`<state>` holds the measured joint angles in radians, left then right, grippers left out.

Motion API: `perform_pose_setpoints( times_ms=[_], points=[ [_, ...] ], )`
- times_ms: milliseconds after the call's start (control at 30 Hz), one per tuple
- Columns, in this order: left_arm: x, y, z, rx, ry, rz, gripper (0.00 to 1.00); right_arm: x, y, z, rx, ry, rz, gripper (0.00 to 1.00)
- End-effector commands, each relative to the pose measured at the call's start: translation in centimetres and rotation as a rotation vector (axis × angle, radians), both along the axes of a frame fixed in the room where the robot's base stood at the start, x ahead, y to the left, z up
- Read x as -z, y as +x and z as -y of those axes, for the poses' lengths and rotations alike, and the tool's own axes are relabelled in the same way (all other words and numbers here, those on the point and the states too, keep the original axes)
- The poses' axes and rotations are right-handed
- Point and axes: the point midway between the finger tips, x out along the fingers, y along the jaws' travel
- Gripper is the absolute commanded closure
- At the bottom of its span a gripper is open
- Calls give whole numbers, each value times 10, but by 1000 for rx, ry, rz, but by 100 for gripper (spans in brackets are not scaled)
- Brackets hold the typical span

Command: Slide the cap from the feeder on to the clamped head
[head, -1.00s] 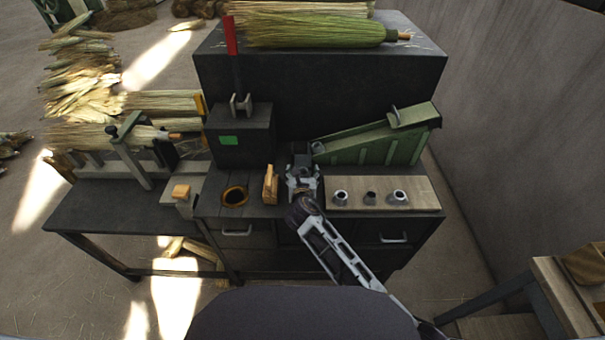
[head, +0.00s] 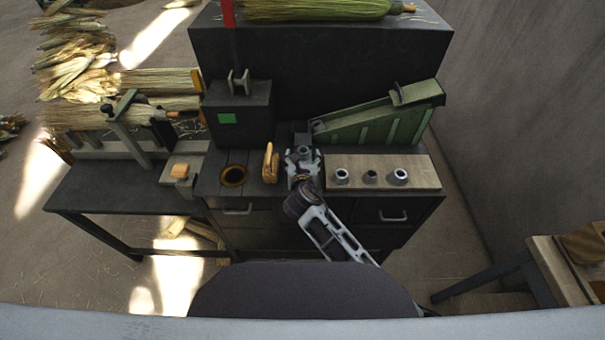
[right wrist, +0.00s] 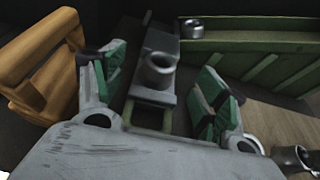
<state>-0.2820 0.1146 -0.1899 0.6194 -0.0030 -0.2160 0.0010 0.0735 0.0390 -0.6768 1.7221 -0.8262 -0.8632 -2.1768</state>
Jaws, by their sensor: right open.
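The green sloped feeder (head: 375,122) stands at the back right of the bench. In the right wrist view a metal cap (right wrist: 157,68) stands upright on a dark block at the feeder's lower end, and a second small metal piece (right wrist: 192,28) sits in the green chute (right wrist: 260,40). My right gripper (head: 302,155) is at this lower end. In the right wrist view its green-padded fingers (right wrist: 160,92) are spread on either side of the cap, apart from it. The clamped broom head (head: 120,112) lies on its side at the left bench, its handle end to the right. My left gripper is out of view.
An orange wooden piece (head: 270,164) stands just left of my right gripper, close to its left finger. A wooden board (head: 420,172) with three metal caps lies to the right. A dark box with a green patch (head: 227,118) and a round hole (head: 233,176) are further left.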

Motion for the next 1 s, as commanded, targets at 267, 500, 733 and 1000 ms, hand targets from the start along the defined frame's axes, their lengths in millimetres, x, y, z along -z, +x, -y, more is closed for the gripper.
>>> perform_pose_setpoints(
  times_ms=[267, 500, 733, 1000],
  points=[
    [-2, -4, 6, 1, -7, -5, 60, -12, -32, 0, -1, 1, 0, 28],
    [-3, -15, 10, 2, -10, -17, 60, -22, -60, 0, -2, 2, 0, 28],
    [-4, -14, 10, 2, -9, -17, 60, -30, -81, 0, -1, 0, 1, 28],
    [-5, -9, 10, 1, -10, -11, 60, -33, -90, 0, 0, 1, 0, 28]
  ],
)
